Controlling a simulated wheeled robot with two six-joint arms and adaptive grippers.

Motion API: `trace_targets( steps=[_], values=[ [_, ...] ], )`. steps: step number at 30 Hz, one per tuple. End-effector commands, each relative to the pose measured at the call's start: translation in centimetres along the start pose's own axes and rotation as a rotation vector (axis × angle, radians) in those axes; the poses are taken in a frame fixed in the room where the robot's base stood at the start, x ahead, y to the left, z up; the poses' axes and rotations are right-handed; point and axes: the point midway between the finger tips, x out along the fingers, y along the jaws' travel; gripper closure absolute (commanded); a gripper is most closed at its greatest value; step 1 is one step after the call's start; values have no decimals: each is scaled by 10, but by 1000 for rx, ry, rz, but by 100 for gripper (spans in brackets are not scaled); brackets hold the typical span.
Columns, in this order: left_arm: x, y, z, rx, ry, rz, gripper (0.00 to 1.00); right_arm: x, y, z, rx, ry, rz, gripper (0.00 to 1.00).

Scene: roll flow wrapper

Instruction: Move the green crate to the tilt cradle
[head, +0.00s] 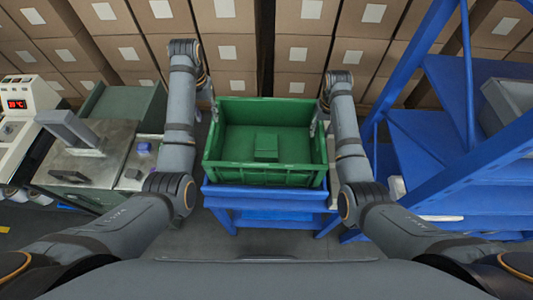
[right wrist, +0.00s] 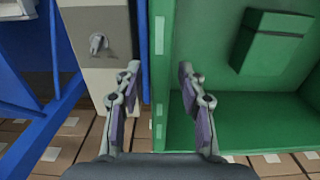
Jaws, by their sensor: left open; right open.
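The green crate (head: 222,160) is upright on a blue stand (head: 265,195) in the middle of the head view. A small green block (head: 266,146) is inside it. My left gripper (head: 213,112) is at the crate's far left corner and open, its fingers small in the view. My right gripper (head: 319,120) is at the far right side, open. In the right wrist view its fingers (right wrist: 162,90) stand apart on either side of the crate's side wall (right wrist: 160,60). I cannot tell which blue structure is the tilt cradle.
Stacked cardboard boxes (head: 300,55) line the back. A workbench (head: 100,160) with a machine showing a red display (head: 16,104) is at left. A blue frame with shelves (head: 430,140) stands close at right, holding a grey bin (head: 510,100).

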Motion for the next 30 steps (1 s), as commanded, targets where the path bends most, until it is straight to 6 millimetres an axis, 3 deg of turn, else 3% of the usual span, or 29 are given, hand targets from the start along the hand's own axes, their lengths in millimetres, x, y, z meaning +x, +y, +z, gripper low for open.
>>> trace_targets(
  steps=[6,10,30],
  values=[
    [0,0,0,0,0,0,60,-50,0,-1,0,3,0,60],
    [0,0,0,0,0,0,60,-65,0,0,0,2,0,60],
    [0,0,0,0,0,0,60,-70,0,0,0,-1,0,60]
  ],
)
